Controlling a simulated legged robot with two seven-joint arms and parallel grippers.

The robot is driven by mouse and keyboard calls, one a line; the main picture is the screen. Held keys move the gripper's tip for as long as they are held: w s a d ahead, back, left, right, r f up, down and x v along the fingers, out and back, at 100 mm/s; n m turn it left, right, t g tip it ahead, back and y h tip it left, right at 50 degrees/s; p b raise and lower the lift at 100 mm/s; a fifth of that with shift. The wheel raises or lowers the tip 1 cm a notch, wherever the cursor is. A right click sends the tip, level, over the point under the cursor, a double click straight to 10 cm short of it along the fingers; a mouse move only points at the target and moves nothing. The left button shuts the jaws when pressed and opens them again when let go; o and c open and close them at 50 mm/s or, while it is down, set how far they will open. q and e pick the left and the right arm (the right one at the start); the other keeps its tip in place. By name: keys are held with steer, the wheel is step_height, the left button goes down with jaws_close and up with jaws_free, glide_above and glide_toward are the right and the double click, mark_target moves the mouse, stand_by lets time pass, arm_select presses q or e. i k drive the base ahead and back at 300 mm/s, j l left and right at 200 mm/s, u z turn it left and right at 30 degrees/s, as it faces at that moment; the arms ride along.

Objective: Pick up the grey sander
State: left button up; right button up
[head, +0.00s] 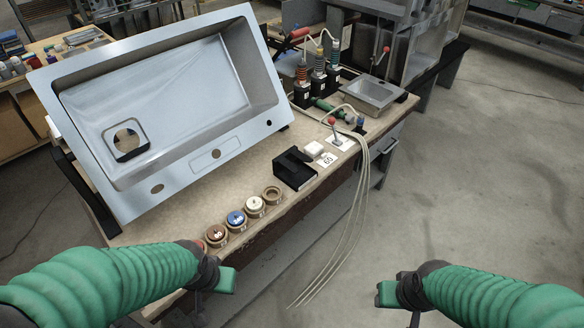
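Several upright tools with black bases stand at the back of the workbench. One has a red-orange coil (302,76), one a dark green and red body (319,62), and one a grey-blue coil (335,52). I cannot tell for sure which is the grey sander; the grey-blue one is the greyest. My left gripper (226,281) is low, in front of the bench's near edge. My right gripper (386,294) is over the floor to the right of the bench. Both are far from these tools and hold nothing that I can see. Their finger gaps do not show clearly.
A large tilted metal sink (180,85) fills the bench's left side. Several round discs (236,219), a black holder (294,169) and a red-knobbed lever (333,124) line the front. Pale hoses (352,215) hang over the edge. A small metal tray (372,93) sits back right.

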mark_target(318, 75)
steer(key=i+l+z, duration=0.1)
steer(key=i+l, duration=0.7)
steer(key=i, duration=0.15)
steer(key=i+l+z, duration=0.15)
steer(key=i+l, duration=0.55)
steer(key=i, duration=0.25)
steer(key=i+l+z, duration=0.15)
steer(key=i+l, duration=0.2)
steer(key=i, duration=0.15)
steer(key=i+j, duration=0.35)
steer(key=j, duration=0.2)
